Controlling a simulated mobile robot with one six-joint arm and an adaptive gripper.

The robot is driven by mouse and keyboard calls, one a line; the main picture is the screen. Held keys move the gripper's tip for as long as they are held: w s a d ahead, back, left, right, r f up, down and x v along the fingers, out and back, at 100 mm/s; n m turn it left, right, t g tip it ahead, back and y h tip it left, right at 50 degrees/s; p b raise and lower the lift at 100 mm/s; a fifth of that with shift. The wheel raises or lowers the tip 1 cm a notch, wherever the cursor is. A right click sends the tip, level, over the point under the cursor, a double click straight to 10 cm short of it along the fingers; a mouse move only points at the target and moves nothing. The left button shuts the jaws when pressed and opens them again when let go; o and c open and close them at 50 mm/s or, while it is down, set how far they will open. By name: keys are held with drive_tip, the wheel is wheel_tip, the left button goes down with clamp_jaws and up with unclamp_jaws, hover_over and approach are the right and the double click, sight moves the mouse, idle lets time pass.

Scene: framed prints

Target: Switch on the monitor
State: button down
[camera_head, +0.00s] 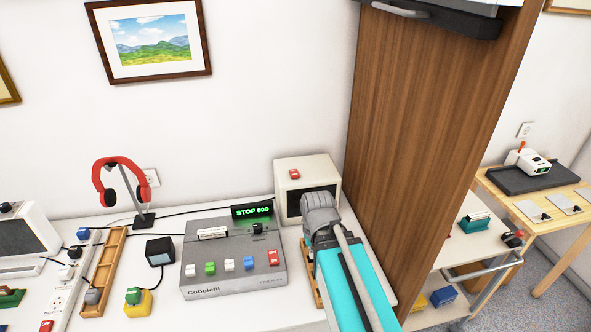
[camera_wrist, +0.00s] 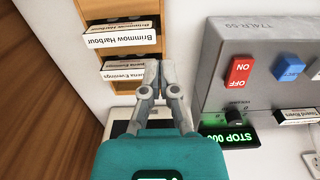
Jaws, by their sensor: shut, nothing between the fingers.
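The monitor (camera_head: 322,165) is a cream box with a dark screen at the back of the white table, left of the wooden panel. A red rocker switch (camera_head: 294,174) sits on its top; its lettering is too small to read. My arm covers part of the screen in the head view. My gripper (camera_wrist: 154,70) is shut and empty, fingertips together, in the wrist view. It is in front of the monitor, whose light edge and dark screen (camera_wrist: 122,127) show partly behind my gripper. The rocker is hidden in the wrist view. I cannot tell any contact.
A grey deck (camera_head: 235,282) with coloured rockers and a green "STOP 000" display (camera_head: 252,211) stands left of my arm. A wooden rack (camera_wrist: 124,72) of labelled cassettes lies close to my fingers. The tall wooden panel (camera_head: 425,120) blocks the right side.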

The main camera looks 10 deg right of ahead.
drive_tip(key=w+r+t+p, duration=0.2)
drive_tip(key=w+r+p, duration=1.9)
drive_tip(key=w, duration=0.6)
drive_tip(key=shift+r+t, duration=0.3)
drive_tip(key=shift+r, duration=0.4)
drive_tip(key=shift+f, duration=0.15)
drive_tip(key=b, duration=1)
hover_over(296, 175)
drive_tip(key=x, duration=0.3)
drive_tip(key=s+x, duration=0.1)
drive_tip(key=x, duration=0.6)
drive_tip(key=shift+s+a+f, duration=0.15)
drive_tip(key=shift+s+f, duration=0.05)
drive_tip(key=shift+s, duration=0.15)
drive_tip(key=shift+s+f+b, duration=0.2)
drive_tip(key=shift+f+b, duration=0.6)
drive_tip(key=shift+s+f+b, duration=0.15)
drive_tip(key=shift+f+b, duration=0.65)
drive_tip(key=shift+f, duration=0.05)
